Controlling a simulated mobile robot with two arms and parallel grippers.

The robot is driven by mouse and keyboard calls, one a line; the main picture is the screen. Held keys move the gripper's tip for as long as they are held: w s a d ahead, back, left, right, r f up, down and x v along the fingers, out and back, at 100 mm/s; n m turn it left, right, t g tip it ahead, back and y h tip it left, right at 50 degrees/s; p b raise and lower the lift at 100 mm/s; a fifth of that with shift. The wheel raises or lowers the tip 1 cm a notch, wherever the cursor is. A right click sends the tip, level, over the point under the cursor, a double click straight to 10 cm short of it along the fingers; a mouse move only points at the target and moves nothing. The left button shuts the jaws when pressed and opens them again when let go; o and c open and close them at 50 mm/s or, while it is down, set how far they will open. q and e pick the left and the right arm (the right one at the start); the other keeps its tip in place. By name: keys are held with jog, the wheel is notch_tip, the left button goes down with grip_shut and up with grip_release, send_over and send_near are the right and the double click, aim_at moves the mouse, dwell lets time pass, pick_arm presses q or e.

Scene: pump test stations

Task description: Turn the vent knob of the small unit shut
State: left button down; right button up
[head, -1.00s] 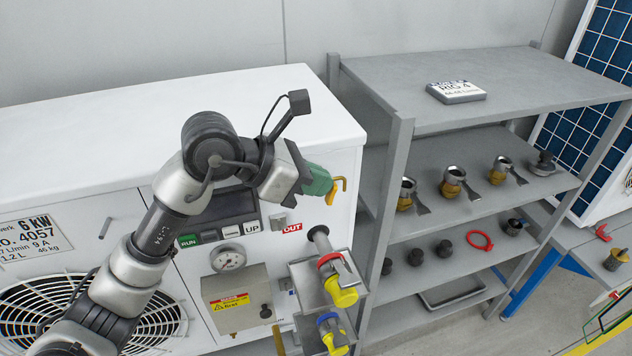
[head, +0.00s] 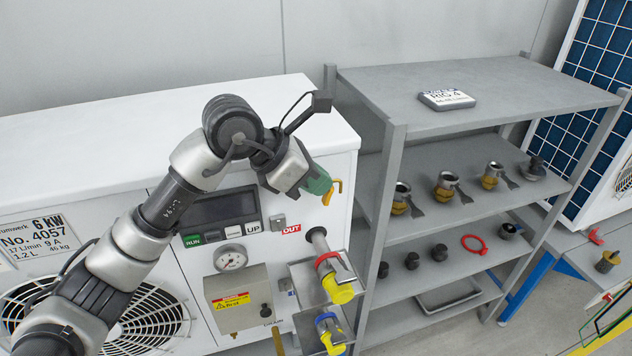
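The small unit is the white cabinet (head: 330,150) marked 6 kW, filling the left half of the head view. On its front are a gauge (head: 230,258) and a metal box (head: 237,290) with a small dark knob (head: 266,310); I cannot tell whether this is the vent knob or how it is turned. My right gripper is not in view.
A pipe stub and yellow-capped valves (head: 338,288) stick out below the OUT label. A grey shelf rack (head: 470,85) stands close on the right with fittings, dark knobs and a red ring (head: 474,244). A blue-framed bench (head: 590,250) is farther right.

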pick_arm(q)
jog(key=shift+w+d+r+g+y, duration=0.1)
jog(key=shift+d+g+y, duration=0.25)
jog(key=shift+y, duration=0.65)
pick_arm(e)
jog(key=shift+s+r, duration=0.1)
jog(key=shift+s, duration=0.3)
pick_arm(q)
jog(key=shift+d+y, duration=0.1)
jog(key=shift+y, duration=0.3)
jog(key=shift+d, duration=0.1)
jog(key=b, duration=0.2)
jog(key=d+b, duration=0.1)
jog(key=b, duration=0.2)
jog(key=d+b, duration=0.1)
jog(key=b, duration=0.1)
jog(key=shift+w+d+f+b, duration=0.15)
jog(key=shift+w+f+b, duration=0.15)
jog(key=shift+w, duration=0.1)
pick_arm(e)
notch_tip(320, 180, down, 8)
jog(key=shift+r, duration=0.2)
pick_arm(q)
jog(key=shift+f+g, duration=0.1)
jog(key=shift+g, duration=0.15)
